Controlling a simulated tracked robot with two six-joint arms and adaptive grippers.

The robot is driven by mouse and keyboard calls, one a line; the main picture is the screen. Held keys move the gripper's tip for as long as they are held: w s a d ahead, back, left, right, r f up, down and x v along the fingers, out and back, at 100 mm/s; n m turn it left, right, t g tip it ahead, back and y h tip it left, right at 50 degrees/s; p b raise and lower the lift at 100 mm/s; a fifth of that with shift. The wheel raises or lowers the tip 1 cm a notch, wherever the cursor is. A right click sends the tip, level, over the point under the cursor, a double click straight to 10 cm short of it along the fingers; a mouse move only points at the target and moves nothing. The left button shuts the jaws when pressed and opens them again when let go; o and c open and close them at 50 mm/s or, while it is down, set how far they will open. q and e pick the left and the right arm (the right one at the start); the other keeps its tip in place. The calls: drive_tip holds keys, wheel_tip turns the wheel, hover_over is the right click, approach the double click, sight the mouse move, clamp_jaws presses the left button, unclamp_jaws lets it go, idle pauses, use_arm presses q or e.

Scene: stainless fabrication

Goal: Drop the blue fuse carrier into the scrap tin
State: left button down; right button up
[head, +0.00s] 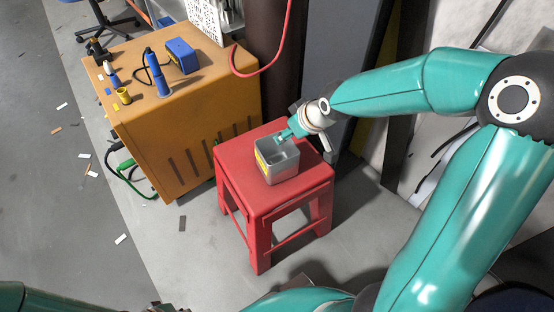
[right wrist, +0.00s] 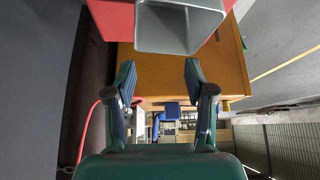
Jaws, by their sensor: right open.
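The scrap tin (head: 284,172) is an open grey square box with a yellow label, standing upright on a red stool. It also shows at the top of the right wrist view (right wrist: 180,48). My right gripper (head: 283,138) is at the tin's far rim; its fingers (right wrist: 160,80) are spread with nothing between them. I cannot tell whether they touch the rim. Several blue things lie on the orange cabinet, among them a blue block (head: 182,56) and a blue cylinder-like piece (head: 158,80); I cannot tell which is the fuse carrier. The tin's floor is partly hidden. My left gripper is not seen.
The red stool (head: 254,205) stands beside the orange cabinet (head: 190,125). A yellow cup-like piece (head: 123,96) is near the cabinet's left edge. A red cable (head: 262,70) hangs behind. Small scraps litter the floor at left.

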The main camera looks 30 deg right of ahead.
drive_tip(key=v, duration=1.1)
drive_tip(key=shift+s+r, duration=0.2)
drive_tip(key=shift+r, duration=0.2)
